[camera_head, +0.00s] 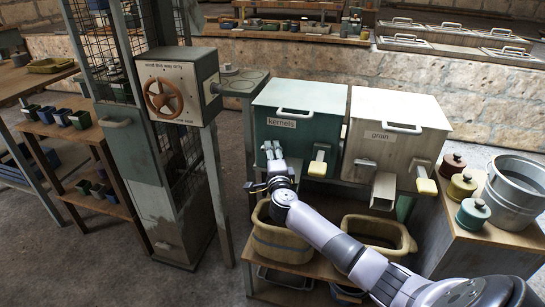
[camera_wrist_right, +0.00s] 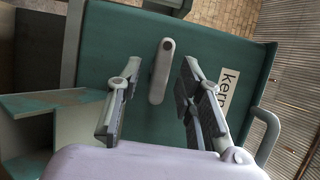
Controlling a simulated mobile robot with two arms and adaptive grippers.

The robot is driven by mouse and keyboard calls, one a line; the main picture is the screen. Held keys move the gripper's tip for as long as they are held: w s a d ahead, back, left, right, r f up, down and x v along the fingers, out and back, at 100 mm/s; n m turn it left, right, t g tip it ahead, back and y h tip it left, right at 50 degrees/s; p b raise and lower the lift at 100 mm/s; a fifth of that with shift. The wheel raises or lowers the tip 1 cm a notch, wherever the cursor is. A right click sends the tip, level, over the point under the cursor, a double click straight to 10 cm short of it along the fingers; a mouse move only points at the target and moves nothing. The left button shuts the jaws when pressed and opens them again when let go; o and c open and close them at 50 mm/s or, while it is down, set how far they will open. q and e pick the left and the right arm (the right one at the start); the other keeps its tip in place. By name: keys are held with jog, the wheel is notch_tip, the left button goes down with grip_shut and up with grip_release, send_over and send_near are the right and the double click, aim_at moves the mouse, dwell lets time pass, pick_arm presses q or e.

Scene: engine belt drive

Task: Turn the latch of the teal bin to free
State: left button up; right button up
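The teal bin (camera_head: 325,133) stands with its lid down and a "kernels" label on its front; it also fills the right wrist view (camera_wrist_right: 215,55). Its latch (camera_wrist_right: 162,72), a short grey bar with a round pivot at one end, shows in the right wrist view. The latch lies roughly along my fingers' direction. My right gripper (camera_head: 266,172) is at the bin's front left. In the right wrist view, my right gripper (camera_wrist_right: 157,105) is open and empty, its fingers on either side of the latch's line. I cannot tell whether they touch it. My left gripper is not in view.
A yellow-ended lever (camera_head: 318,166) sticks out right of my gripper. The cream "grain" bin (camera_head: 395,150) stands beside the teal one. Wooden tubs (camera_head: 283,240) sit below. A cabinet with a red handwheel (camera_head: 165,98) stands left. Pots (camera_head: 472,213) stand right.

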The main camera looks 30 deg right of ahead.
jog(key=shift+w, duration=0.1)
jog(key=shift+c, duration=0.4)
grip_shut()
